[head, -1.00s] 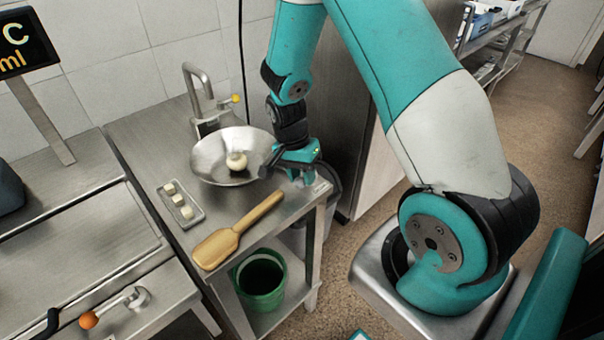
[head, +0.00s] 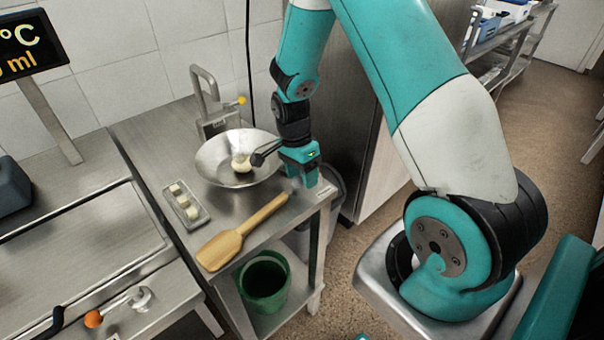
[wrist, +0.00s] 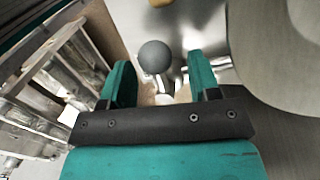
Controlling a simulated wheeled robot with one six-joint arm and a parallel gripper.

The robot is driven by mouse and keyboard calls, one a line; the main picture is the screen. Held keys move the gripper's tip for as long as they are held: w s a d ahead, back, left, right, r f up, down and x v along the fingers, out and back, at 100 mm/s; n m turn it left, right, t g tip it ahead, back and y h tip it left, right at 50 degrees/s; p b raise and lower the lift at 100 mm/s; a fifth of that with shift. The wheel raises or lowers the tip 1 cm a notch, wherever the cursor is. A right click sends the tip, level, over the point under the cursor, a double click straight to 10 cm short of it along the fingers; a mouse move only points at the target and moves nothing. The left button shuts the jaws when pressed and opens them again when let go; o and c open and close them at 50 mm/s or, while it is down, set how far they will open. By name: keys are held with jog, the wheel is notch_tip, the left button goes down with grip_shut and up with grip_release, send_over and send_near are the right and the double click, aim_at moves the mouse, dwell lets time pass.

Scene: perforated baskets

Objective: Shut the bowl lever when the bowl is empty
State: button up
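The shallow metal bowl (head: 215,165) sits on the steel table below the tap. A pale round lump (head: 241,163) lies inside it, so the bowl is not empty. A dark arm with a rounded end (head: 258,158) reaches over the bowl's right side beside my gripper (head: 304,180); I cannot tell whether it is the bowl lever. My gripper points down just right of the bowl. In the wrist view its two teal fingers (wrist: 160,85) are apart, with a grey ball (wrist: 155,57) showing beyond the gap. Nothing is visibly held between them.
A tray (head: 187,207) with small pale blocks and a wooden paddle (head: 238,234) lie in front of the bowl. A tap (head: 205,100) with a yellow knob (head: 241,100) stands behind. A green bucket (head: 264,284) sits below. An orange-knobbed handle (head: 93,319) is lower left.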

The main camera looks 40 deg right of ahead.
jog(key=w+r+b, duration=0.1)
jog(key=w+r, duration=0.2)
jog(key=r, duration=1.4)
jog(key=shift+w+b, duration=0.2)
jog(key=shift+b, duration=0.1)
jog(key=s+a+r+n+t+y, duration=0.1)
jog(key=s+a+r+n+y, duration=0.1)
jog(key=s+a+n, duration=0.8)
jog(key=s+a+r+n+t+y, duration=0.1)
jog(key=s+a+r+n, duration=0.3)
jog(key=s+a+n, duration=0.7)
jog(key=s+n+y, duration=0.1)
jog(key=n, duration=0.2)
jog(key=shift+r+n, duration=0.25)
jog(key=shift+n, duration=0.15)
jog(key=shift+a, duration=0.1)
